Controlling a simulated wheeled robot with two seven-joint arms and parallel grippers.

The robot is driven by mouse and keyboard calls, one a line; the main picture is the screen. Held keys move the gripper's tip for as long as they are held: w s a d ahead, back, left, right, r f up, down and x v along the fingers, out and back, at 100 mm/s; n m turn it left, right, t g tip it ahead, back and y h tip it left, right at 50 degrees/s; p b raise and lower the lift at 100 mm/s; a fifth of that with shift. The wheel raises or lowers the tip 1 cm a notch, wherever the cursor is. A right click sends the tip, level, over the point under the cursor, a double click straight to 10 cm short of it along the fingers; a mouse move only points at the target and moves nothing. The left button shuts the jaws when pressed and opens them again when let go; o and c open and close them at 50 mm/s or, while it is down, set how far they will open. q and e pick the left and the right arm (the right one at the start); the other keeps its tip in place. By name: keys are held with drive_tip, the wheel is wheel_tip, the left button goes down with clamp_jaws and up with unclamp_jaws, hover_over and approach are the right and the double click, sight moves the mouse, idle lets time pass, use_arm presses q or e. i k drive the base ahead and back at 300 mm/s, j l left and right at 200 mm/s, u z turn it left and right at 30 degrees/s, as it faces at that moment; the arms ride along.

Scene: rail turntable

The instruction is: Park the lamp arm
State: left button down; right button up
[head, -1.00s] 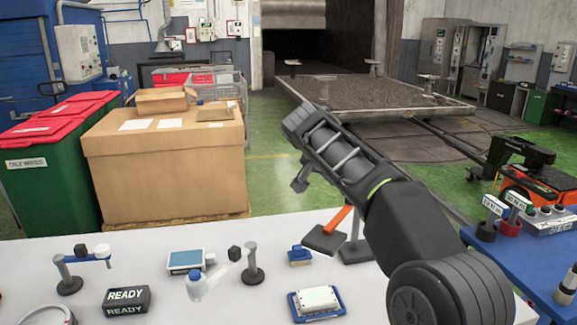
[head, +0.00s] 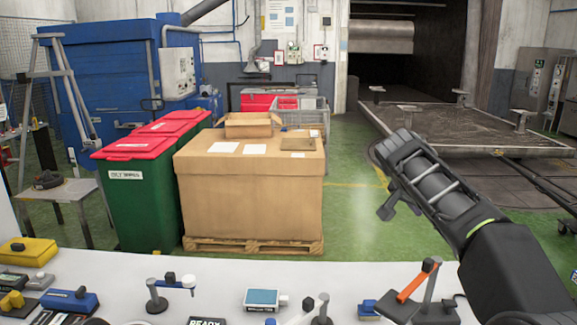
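A second post with a pale jointed arm (head: 319,309) stands further right, cut off by the bottom edge. I cannot tell for certain which of these is the lamp arm. My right arm comes in from the right, above the table. My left gripper is not in view.
A blue-topped device (head: 263,299) sits between the posts. Yellow (head: 28,251) and blue (head: 70,301) blocks lie at the left. Bins (head: 150,190) and a large box (head: 250,195) stand beyond the table.

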sight(398, 307)
drive_tip(key=k, duration=1)
